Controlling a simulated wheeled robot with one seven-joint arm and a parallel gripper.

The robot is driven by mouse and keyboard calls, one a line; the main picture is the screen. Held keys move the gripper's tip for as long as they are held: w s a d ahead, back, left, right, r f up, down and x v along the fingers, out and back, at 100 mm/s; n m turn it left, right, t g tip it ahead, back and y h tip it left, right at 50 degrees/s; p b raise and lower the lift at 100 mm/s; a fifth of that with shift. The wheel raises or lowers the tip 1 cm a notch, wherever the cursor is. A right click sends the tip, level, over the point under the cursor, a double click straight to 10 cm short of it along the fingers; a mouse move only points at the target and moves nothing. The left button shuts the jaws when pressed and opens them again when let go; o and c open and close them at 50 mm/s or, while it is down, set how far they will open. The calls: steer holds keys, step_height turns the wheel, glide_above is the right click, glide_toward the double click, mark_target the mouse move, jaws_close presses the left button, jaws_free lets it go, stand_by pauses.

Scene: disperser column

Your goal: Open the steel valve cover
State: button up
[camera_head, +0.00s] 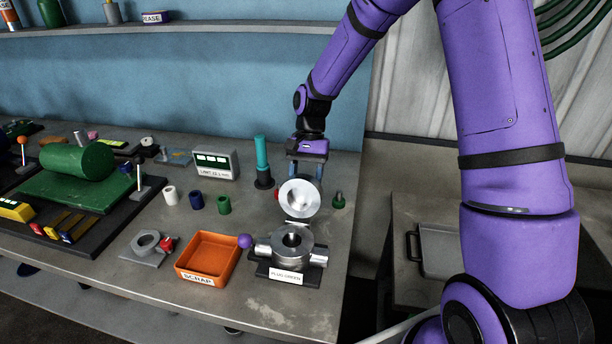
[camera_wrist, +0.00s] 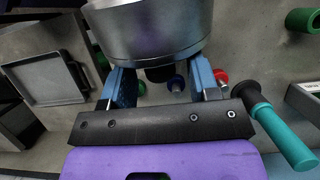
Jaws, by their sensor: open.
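The steel valve cover (camera_head: 299,198) is a round shiny disc standing tilted up on the far side of the steel valve body (camera_head: 292,250). The body's dark centre hole is uncovered. My gripper (camera_head: 305,172) is just behind the raised cover, pointing down, with its blue fingers apart. In the wrist view, the cover (camera_wrist: 150,30) looms large at the top, and a dark stub under it shows between the spread fingers of my gripper (camera_wrist: 160,76). I cannot tell whether a finger touches the cover. Its lower edge at the body is partly unclear.
An orange scrap tray (camera_head: 209,255) and a purple ball (camera_head: 244,241) are left of the valve. A teal-handled tool (camera_head: 262,155) stands close left of my gripper. A small green-based plug (camera_head: 339,201) is to the right. The bench's right edge is near.

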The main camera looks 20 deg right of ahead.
jaws_close()
steer(key=shift+s+a+r+t+h, duration=0.25)
steer(key=shift+s+r+t+h, duration=0.05)
steer(key=shift+s+r+t, duration=0.1)
steer(key=shift+s+a+r, duration=0.2)
steer(key=shift+s+r, duration=0.15)
steer(key=shift+r, duration=0.05)
jaws_free()
steer(key=shift+r, duration=0.1)
steer(key=v, duration=1)
steer(key=shift+r, duration=0.25)
steer(key=shift+d+r, duration=0.1)
